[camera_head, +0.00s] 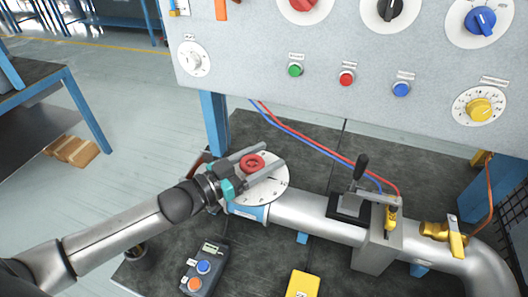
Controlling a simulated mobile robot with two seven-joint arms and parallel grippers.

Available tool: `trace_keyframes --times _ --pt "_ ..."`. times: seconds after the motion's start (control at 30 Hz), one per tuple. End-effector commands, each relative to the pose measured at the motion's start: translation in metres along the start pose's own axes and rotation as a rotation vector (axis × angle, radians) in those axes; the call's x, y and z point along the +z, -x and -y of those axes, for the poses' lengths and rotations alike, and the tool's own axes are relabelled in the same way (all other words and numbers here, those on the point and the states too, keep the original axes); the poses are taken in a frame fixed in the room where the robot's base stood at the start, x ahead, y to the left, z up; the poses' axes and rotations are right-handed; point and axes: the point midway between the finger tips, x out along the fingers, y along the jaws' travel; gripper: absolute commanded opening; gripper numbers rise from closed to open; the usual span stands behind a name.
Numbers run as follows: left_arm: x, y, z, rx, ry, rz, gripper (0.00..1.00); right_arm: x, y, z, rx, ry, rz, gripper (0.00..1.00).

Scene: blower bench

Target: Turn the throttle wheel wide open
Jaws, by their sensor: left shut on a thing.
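The throttle wheel (252,163) shows as a red round knob above a white round dial plate (272,192) on the blower's pipe. My left gripper (268,158) comes in from the lower left and is shut on the red wheel, one grey finger on each side of it. The fingers cover part of the wheel's sides and part of the dial, so the dial marks are hard to read. My right gripper is not in view.
The grey pipe (308,215) runs right to a black lever (361,167) and a yellow valve handle (456,244). A control panel (330,85) with knobs and buttons stands behind. Red and blue hoses cross behind the pipe. A handheld box (204,267) lies in front.

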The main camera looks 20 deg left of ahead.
Motion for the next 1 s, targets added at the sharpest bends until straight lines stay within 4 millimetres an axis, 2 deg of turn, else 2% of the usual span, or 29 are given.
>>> trace_keyframes --times 0.37,0.4,0.63,1.0 --pt "0.0001 0.0002 0.0004 -0.012 0.000 0.000 0.13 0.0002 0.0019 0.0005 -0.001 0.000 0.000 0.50" --pt "0.0001 0.0002 0.0004 -0.012 0.000 0.000 0.73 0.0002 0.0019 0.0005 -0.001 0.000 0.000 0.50" --pt "0.0001 0.0002 0.0006 -0.012 0.000 0.000 0.99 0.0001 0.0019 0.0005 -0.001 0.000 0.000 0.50" --pt "0.0001 0.0006 0.0007 -0.012 0.000 0.001 0.99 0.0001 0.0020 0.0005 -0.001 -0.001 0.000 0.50"
